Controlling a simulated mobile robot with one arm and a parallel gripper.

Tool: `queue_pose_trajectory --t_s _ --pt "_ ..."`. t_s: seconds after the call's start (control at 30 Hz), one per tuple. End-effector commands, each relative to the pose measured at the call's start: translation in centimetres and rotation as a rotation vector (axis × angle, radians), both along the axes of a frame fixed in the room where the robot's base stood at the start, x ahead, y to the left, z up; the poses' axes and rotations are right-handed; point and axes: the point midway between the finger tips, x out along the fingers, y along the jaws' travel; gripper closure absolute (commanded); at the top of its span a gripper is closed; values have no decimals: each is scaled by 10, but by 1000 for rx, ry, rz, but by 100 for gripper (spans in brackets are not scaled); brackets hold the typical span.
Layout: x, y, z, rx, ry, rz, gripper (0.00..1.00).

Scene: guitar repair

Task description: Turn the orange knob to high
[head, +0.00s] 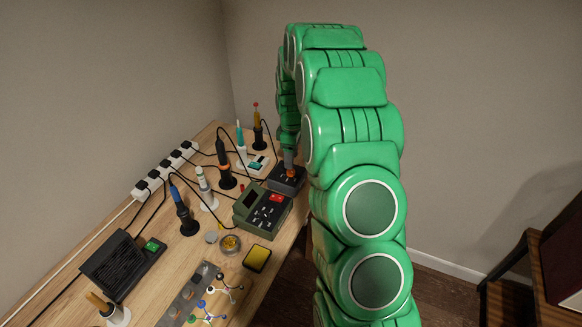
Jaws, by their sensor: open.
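The orange knob (291,173) sits on a small dark box (278,184) at the right side of the workbench, far from the camera. It is small in the head view, and its setting cannot be read. My green arm arches over the right of the picture and comes down to the box. My gripper (289,163) points down at the knob, right above or around it. Its fingers are open, but they are tiny and partly hidden by the arm, so contact with the knob cannot be told.
A green soldering station (262,209) stands just in front of the dark box. Several soldering irons in stands, such as an orange-and-black one (224,165), line the back left. A white power strip (147,187) runs along the wall. A yellow sponge (257,259) lies near the front edge.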

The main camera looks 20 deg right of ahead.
Motion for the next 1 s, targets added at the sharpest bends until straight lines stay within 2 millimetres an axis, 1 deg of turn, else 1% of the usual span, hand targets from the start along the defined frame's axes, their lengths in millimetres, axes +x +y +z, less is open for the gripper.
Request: queue_pose_trajectory --t_s 0.1,0.3,0.43,0.67,1.0 --pt "-2 1 -18 1 5 0 44" --pt "-3 2 -42 -1 2 0 44" --pt "-3 2 -48 -1 0 1 44" --pt "-3 2 -49 -1 0 0 44" --pt "-3 2 -49 -1 1 0 96"
